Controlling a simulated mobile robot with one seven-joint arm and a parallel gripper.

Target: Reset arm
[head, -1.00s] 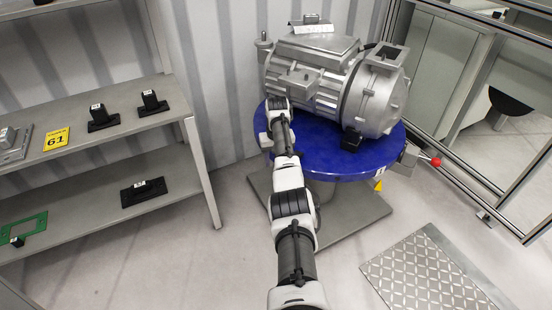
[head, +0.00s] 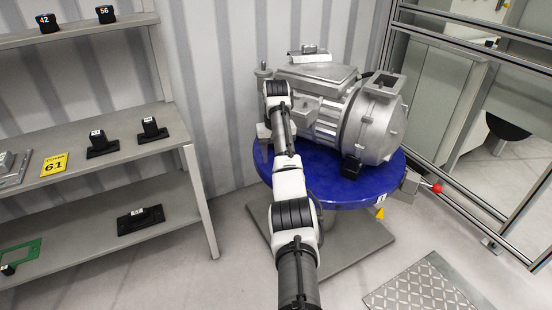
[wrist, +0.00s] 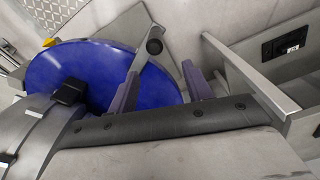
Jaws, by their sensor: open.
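The grey metal drive unit (head: 375,125) lies on a round blue turntable (head: 370,190) in the head view. My arm reaches up from the bottom of the head view to the unit's left side. In the wrist view my gripper (wrist: 162,85) shows two upright fingers set apart, open. A grey post with a dark round end stands between or behind them; I cannot tell whether it touches. The blue turntable (wrist: 90,65) lies below at the left. A black block (head: 351,167) sits at the unit's lower front.
Shelves (head: 110,142) at the left hold small black parts, a yellow sign (head: 54,164) marked 61 and a green frame (head: 20,257). A lever with a red knob (head: 436,188) sticks out right of the turntable. A glazed metal frame stands at the right. A tread plate (head: 425,288) lies on the floor.

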